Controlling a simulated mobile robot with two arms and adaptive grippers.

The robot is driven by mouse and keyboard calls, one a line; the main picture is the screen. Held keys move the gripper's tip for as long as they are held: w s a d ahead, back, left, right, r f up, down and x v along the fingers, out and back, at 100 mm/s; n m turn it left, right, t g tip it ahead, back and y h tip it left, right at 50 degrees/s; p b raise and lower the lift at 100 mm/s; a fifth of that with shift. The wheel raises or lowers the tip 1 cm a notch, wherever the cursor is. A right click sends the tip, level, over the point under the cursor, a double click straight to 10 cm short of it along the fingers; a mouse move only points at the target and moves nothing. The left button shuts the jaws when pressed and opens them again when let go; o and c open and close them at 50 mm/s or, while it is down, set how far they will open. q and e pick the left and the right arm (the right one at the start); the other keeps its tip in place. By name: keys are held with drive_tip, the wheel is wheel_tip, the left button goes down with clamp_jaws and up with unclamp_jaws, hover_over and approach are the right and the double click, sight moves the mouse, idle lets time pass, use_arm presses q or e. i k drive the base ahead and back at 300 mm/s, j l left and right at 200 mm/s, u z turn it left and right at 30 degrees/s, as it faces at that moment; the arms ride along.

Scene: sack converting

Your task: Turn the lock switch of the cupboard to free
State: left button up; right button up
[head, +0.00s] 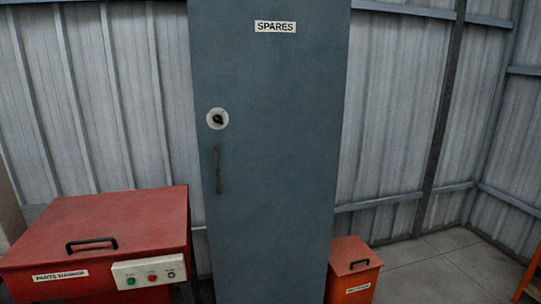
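The cupboard (275,170) is a tall blue-grey cabinet with a white "SPARES" label near its top, and its door looks shut. The lock switch (217,119) is a small black knob on a round pale plate at the left side of the door. The knob looks tilted, but its markings are too small to read. A dark vertical door handle (217,171) sits just below the switch. Neither of my grippers is in view.
A red parts washer (110,225) with a lid handle and a button panel (150,272) stands at the lower left, in front of the cupboard's left side. A small orange-red bin (352,272) stands right of the cupboard. Bare floor (430,260) shows further right, and corrugated walls stand behind.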

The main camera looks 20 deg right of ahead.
sight(218, 119)
drive_tip(key=i+l, duration=0.15)
drive_tip(key=l, duration=0.2)
drive_tip(key=i+l, duration=0.2)
drive_tip(key=l, duration=0.15)
drive_tip(key=i+l, duration=0.15)
drive_tip(key=l, duration=0.25)
